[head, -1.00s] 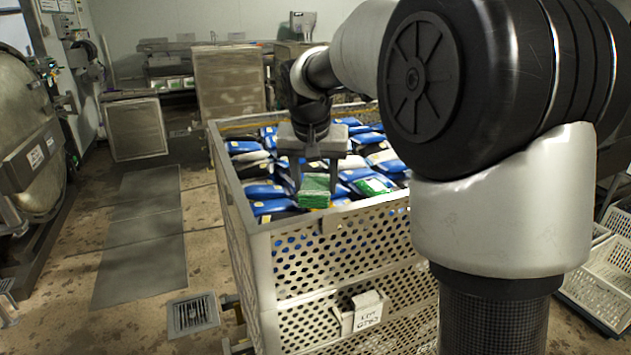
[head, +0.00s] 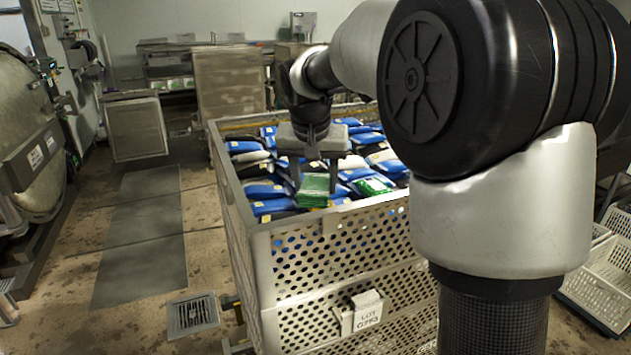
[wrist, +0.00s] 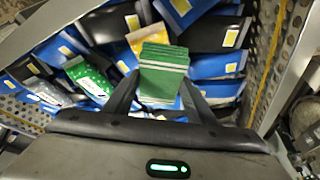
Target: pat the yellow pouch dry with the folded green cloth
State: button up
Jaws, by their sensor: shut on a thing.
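The folded green cloth (head: 314,190) is a thick layered block with pale edges. It also shows in the wrist view (wrist: 163,70). My gripper (head: 314,181) is shut on it, with one finger on each side, and holds it over the pouches just inside the crate's near wall. In the wrist view, a yellow-orange pouch (wrist: 148,34) lies just beyond the cloth, partly hidden behind it. I cannot tell whether the cloth touches it. I cannot make out the yellow pouch in the head view.
A tall perforated crate (head: 345,250) is filled with several blue, black and white pouches. A green spotted pouch (wrist: 90,77) lies left of the cloth in the wrist view. The crate's rim surrounds my gripper. A round steel vessel (head: 30,140) stands at the left, with open floor between.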

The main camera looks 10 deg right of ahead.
jog(key=shift+s+f, duration=0.1)
notch_tip(320, 180, up, 5)
jog(key=p, duration=0.3)
jog(key=shift+f+p, duration=0.1)
jog(key=shift+p, duration=0.25)
jog(key=shift+r, duration=1.15)
